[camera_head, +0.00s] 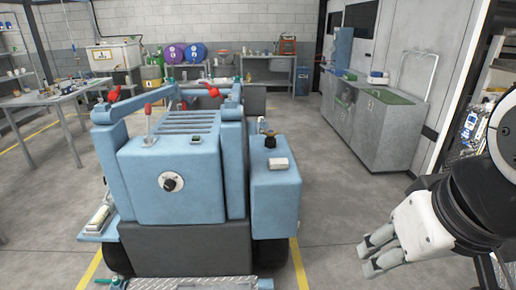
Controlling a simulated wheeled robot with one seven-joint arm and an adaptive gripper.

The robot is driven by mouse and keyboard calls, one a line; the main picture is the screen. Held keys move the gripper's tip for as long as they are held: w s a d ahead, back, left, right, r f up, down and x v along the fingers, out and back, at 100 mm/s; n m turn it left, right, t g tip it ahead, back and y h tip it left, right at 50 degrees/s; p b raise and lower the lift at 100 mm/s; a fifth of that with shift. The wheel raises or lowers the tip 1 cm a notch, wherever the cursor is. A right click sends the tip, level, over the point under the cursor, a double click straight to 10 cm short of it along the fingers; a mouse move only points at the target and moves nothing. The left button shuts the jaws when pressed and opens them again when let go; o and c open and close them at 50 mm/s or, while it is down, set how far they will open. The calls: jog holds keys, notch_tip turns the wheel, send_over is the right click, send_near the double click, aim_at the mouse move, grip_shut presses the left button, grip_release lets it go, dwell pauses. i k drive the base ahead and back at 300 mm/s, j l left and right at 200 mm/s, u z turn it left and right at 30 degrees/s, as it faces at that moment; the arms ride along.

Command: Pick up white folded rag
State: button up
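A small white folded piece that looks like the rag (278,163) lies flat on top of the blue side box, at the right of the blue machine. A black-and-brown knob stands just behind it. My gripper (368,257) is at the lower right, to the right of the machine and well apart from the rag. Its grey fingers point left and nothing shows between them. The angle does not show clearly whether they are spread or closed.
The blue machine (172,175) with red-handled arms fills the centre left. Another whitish item (98,217) lies on its left ledge. Grey cabinets (375,120) stand at the right, a worktable (45,97) at the left. Floor (330,190) between machine and cabinets is clear.

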aim_at(278, 163)
jog(key=k+j, duration=0.1)
jog(key=j, duration=0.25)
jog(key=k+j, duration=0.1)
jog(key=j, duration=0.25)
jog(key=k+j, duration=0.1)
jog(key=j, duration=0.2)
jog(key=i+l, duration=1.3)
jog(key=i+l+u, duration=0.1)
jog(key=i+l, duration=0.55)
jog(key=l, duration=0.15)
jog(key=i+l, duration=0.6)
jog(key=l, duration=0.2)
